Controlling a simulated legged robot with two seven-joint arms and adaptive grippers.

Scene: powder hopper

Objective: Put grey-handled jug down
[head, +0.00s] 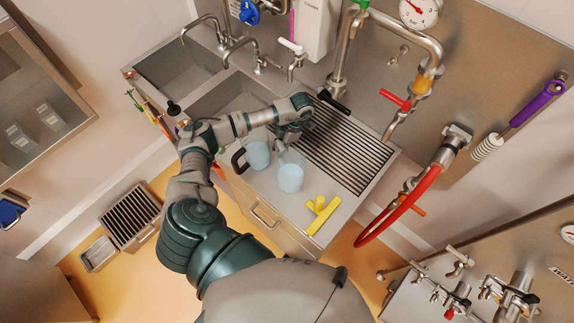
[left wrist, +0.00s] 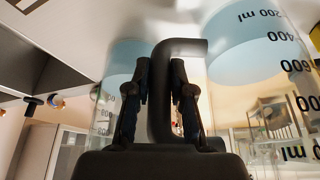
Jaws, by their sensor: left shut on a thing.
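The grey-handled jug (head: 290,179) is clear with pale blue liquid low in it. It is upright over the front of the steel sink counter, and whether its base touches the counter is unclear. My left gripper (head: 284,141) is shut on its handle, behind the jug. In the left wrist view the fingers (left wrist: 160,95) close around the grey handle (left wrist: 160,110), and the marked jug wall (left wrist: 250,70) shows at right, upside down. A second jug (head: 258,154) with a black handle (head: 238,160) stands just left; it also shows in the left wrist view (left wrist: 122,75). My right gripper is not in view.
The ribbed drainboard (head: 345,150) lies behind and right. A yellow squeegee (head: 321,215) lies close right of the held jug. The sink basin (head: 230,98) is at left rear. A red hose (head: 400,205) hangs right of the counter. Little bare counter separates the jugs.

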